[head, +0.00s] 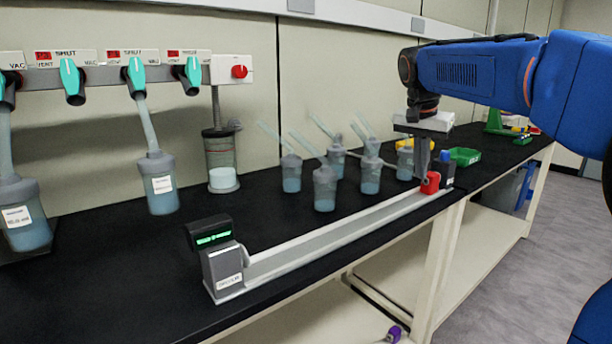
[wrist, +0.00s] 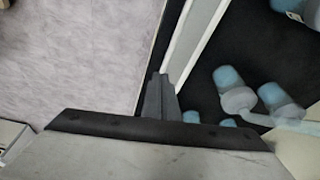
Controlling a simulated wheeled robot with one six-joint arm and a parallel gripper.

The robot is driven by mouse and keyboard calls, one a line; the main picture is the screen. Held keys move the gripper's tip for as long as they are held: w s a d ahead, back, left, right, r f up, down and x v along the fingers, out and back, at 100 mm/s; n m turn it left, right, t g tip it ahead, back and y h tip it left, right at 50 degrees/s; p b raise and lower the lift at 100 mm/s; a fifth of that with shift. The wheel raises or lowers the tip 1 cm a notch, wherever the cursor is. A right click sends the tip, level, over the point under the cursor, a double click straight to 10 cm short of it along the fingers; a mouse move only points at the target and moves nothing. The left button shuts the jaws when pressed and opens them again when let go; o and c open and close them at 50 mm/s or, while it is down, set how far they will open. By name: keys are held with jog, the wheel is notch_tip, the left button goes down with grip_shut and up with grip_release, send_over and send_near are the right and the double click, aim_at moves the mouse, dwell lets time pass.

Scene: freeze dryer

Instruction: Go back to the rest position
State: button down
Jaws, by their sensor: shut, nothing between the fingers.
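My gripper (head: 421,174) points down at the right end of a long pale rail (head: 340,228) on the black bench. Its fingers are together and empty, just beside a red block (head: 431,184) at the rail's end; I cannot tell whether they touch. In the wrist view the closed fingers (wrist: 160,82) show near the middle, over the bench's edge area. My blue arm reaches in from the right in the head view.
Several flasks with blue contents (head: 325,190) stand behind the rail. More flasks (head: 160,185) hang from valves at the left. A device with a green display (head: 212,238) sits at the rail's left end. A green tray (head: 464,157) lies beyond my gripper.

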jog(key=s+f+n, duration=0.3)
jog(key=s+f, duration=0.5)
jog(key=s, duration=0.3)
jog(key=s+a+f+n+t+y, duration=0.1)
jog(key=s+f+n, duration=0.2)
jog(key=s+f, duration=0.5)
jog(key=s+a+f+n+t+y, duration=0.1)
jog(key=s+f+n, duration=0.2)
jog(key=s+f, duration=0.4)
jog(key=s, duration=0.8)
jog(key=shift+f, duration=0.4)
jog(key=shift+a, duration=0.1)
